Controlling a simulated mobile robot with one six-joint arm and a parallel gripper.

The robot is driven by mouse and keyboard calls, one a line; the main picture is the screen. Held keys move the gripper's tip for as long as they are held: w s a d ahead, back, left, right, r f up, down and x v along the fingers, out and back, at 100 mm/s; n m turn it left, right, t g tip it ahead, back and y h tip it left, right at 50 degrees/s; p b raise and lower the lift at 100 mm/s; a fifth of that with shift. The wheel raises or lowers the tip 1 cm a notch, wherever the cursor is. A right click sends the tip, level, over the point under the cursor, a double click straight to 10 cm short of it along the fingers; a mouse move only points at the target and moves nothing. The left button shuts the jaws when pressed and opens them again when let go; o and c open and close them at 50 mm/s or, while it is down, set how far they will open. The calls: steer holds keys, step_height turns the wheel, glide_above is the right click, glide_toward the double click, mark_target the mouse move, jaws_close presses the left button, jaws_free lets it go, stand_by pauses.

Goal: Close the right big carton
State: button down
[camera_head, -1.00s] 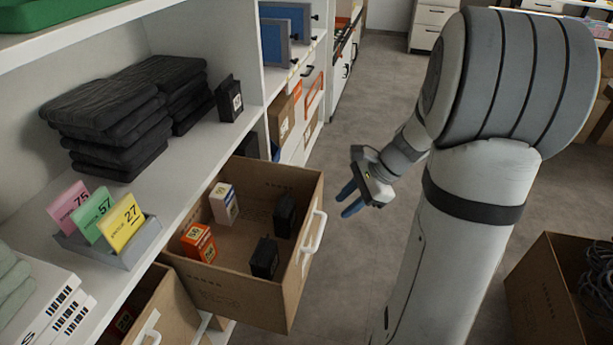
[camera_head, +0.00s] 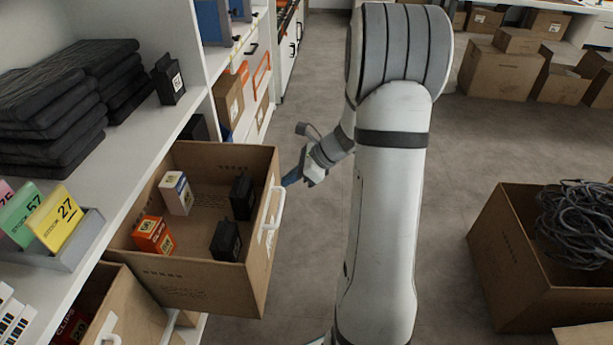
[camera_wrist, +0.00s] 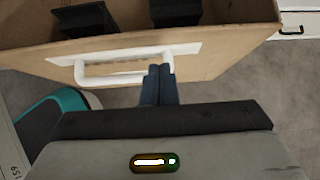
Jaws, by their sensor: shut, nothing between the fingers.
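The big carton (camera_head: 205,285) is pulled out of the shelf unit like a drawer, its top open. It holds a white box (camera_head: 176,193), an orange box (camera_head: 153,236) and two black boxes. A white handle (camera_head: 276,208) is on its outer front face; the handle also shows in the wrist view (camera_wrist: 100,80). My gripper (camera_head: 290,179) is beside that front face, near the handle's far end. In the wrist view its blue fingers (camera_wrist: 158,85) are together and empty, overlapping the handle's right part; whether they touch it I cannot tell.
Another carton (camera_head: 125,295) with a white handle protrudes at lower left. A carton of dark cables (camera_head: 510,265) stands on the floor at right. Grey floor (camera_head: 450,140) is free between them. Black folded stacks (camera_head: 50,115) lie on the shelf above.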

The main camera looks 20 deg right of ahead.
steer(key=shift+w+a+r+b, duration=0.15)
steer(key=shift+w+a, duration=0.2)
steer(key=shift+a, duration=0.3)
steer(key=shift+w+a+f+b, duration=0.15)
steer(key=shift+w+a, duration=0.2)
steer(key=shift+a, duration=0.25)
steer(key=shift+r, duration=0.1)
